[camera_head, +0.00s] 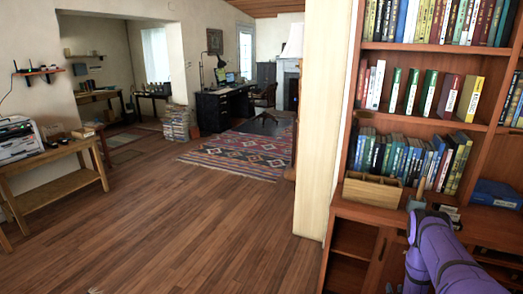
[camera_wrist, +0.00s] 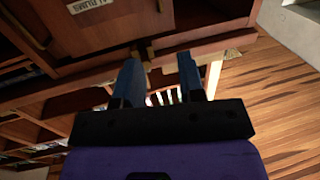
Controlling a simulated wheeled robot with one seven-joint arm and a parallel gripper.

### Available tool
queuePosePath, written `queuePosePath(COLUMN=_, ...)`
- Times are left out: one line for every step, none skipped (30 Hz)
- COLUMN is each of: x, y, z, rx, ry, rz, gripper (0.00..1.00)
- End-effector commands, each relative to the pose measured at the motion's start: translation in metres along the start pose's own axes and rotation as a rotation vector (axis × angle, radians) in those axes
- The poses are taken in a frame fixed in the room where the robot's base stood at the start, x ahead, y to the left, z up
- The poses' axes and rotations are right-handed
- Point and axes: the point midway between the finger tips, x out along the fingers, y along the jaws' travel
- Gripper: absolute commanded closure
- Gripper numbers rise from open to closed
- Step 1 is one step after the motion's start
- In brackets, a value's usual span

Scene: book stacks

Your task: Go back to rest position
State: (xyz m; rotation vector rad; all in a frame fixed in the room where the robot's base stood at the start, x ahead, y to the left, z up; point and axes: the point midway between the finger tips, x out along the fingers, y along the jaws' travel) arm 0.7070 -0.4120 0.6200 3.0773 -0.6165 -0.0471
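My gripper (camera_wrist: 160,76) shows in the wrist view with two blue fingers apart and nothing visible held between them. It faces the wooden bookcase (camera_wrist: 105,55), which is seen tilted in that view. In the head view my purple arm reaches in from the lower right, in front of the bookcase (camera_head: 343,208). The arm hides part of the lower cabinet, and I cannot make out the fingers there.
A wooden organizer box (camera_head: 372,190) and a blue box (camera_head: 497,194) sit on the bookcase ledge. A pale wall end (camera_head: 319,120) stands just left of the bookcase. The wooden floor (camera_head: 190,220) is open to the left, with a side table (camera_head: 60,180) at far left.

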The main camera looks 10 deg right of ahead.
Motion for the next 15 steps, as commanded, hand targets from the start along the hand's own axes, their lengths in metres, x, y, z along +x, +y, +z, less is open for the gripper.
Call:
queuePosePath(x=0.006, y=-0.001, z=-0.006, rx=-0.002, ry=-0.004, rz=-0.001, gripper=0.64)
queuePosePath(x=0.010, y=-0.002, z=-0.010, rx=-0.003, ry=-0.007, rz=-0.002, gripper=0.64)
queuePosePath(x=0.015, y=-0.003, z=-0.015, rx=-0.005, ry=-0.012, rz=-0.003, gripper=0.64)
queuePosePath(x=0.019, y=-0.003, z=-0.019, rx=-0.006, ry=-0.017, rz=-0.003, gripper=0.64)
queuePosePath(x=0.023, y=-0.004, z=-0.024, rx=-0.008, ry=-0.020, rz=-0.004, gripper=0.64)
queuePosePath(x=0.028, y=-0.004, z=-0.029, rx=-0.009, ry=-0.028, rz=-0.004, gripper=0.64)
queuePosePath(x=0.033, y=-0.005, z=-0.034, rx=-0.011, ry=-0.032, rz=-0.005, gripper=0.64)
queuePosePath(x=0.037, y=-0.006, z=-0.039, rx=-0.012, ry=-0.038, rz=-0.005, gripper=0.64)
queuePosePath(x=0.044, y=-0.007, z=-0.047, rx=-0.014, ry=-0.046, rz=-0.005, gripper=0.64)
queuePosePath(x=0.049, y=-0.009, z=-0.053, rx=-0.016, ry=-0.052, rz=-0.006, gripper=0.64)
queuePosePath(x=0.054, y=-0.010, z=-0.059, rx=-0.018, ry=-0.058, rz=-0.007, gripper=0.64)
queuePosePath(x=0.062, y=-0.012, z=-0.069, rx=-0.021, ry=-0.069, rz=-0.009, gripper=0.64)
queuePosePath(x=0.068, y=-0.014, z=-0.079, rx=-0.023, ry=-0.076, rz=-0.010, gripper=0.64)
queuePosePath(x=0.075, y=-0.016, z=-0.088, rx=-0.025, ry=-0.085, rz=-0.011, gripper=0.64)
queuePosePath(x=0.084, y=-0.019, z=-0.102, rx=-0.028, ry=-0.097, rz=-0.012, gripper=0.64)
